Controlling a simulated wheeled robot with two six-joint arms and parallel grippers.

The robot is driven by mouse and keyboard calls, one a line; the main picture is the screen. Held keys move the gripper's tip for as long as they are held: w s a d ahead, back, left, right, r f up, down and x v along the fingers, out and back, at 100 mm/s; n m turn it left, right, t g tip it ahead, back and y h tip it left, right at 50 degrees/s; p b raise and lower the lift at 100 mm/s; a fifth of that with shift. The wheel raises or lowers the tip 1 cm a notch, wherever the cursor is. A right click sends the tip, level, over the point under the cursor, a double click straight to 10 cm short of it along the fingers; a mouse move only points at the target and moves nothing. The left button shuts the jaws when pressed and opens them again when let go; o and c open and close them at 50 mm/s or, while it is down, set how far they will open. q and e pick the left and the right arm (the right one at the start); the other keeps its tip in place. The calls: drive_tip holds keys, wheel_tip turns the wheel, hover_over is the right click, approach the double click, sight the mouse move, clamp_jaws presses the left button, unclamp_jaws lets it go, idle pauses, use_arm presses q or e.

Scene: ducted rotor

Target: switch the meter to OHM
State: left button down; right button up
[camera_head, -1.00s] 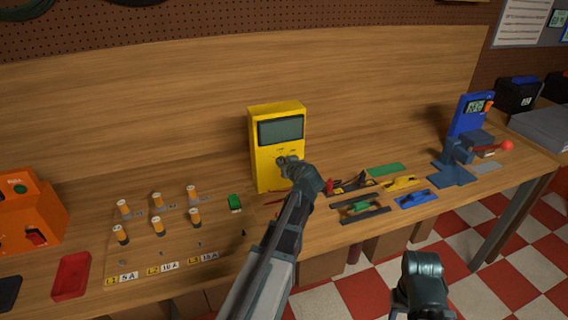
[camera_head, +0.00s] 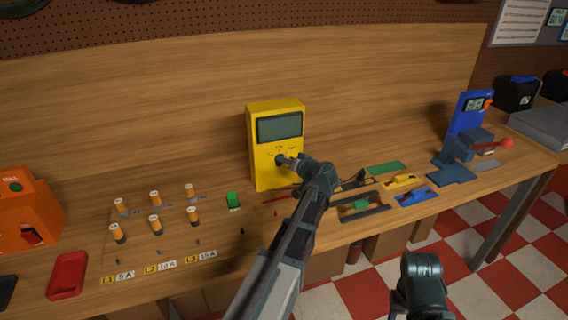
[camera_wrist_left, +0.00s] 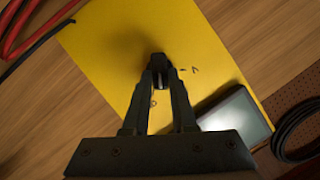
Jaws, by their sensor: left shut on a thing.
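The yellow meter (camera_head: 262,177) stands upright on the bench against the wooden back panel, with a dark grey screen (camera_head: 280,127) on its upper front. A dark round selector knob (camera_head: 280,160) sits below the screen, with small marks around it too small to read. My left gripper (camera_head: 285,161) is at the knob, shut on it. In the left wrist view, the two fingers (camera_wrist_left: 158,85) close on the dark knob against the yellow face, with the screen (camera_wrist_left: 235,120) at lower right. My right gripper (camera_head: 420,268) hangs low in front of the bench, its fingertips not clear.
A fuse board (camera_head: 150,254) with several orange-topped fuses lies left of the meter. A red tray (camera_head: 68,275) and an orange box (camera_head: 25,210) stand farther left. Coloured parts in trays (camera_head: 362,207) lie right of the meter. A blue stand (camera_head: 468,118) is at the right.

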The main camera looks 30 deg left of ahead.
use_arm(q)
drive_tip(key=shift+w+d+f+m+g+y+b, duration=0.1)
drive_tip(key=shift+f+m+g+y+b, duration=0.1)
drive_tip(key=shift+m+y+b, duration=0.35)
drive_tip(key=shift+d+f+m+g+y+b, duration=0.1)
drive_tip(key=shift+m+g+y+b, duration=0.15)
drive_tip(key=shift+m+b, duration=0.55)
drive_tip(key=shift+m, duration=0.25)
drive_tip(key=c, duration=0.7)
unclamp_jaws()
drive_tip(key=shift+r, duration=0.1)
drive_tip(key=p+v, duration=0.3)
drive_tip(key=v, duration=1)
drive_tip(key=shift+d, duration=0.4)
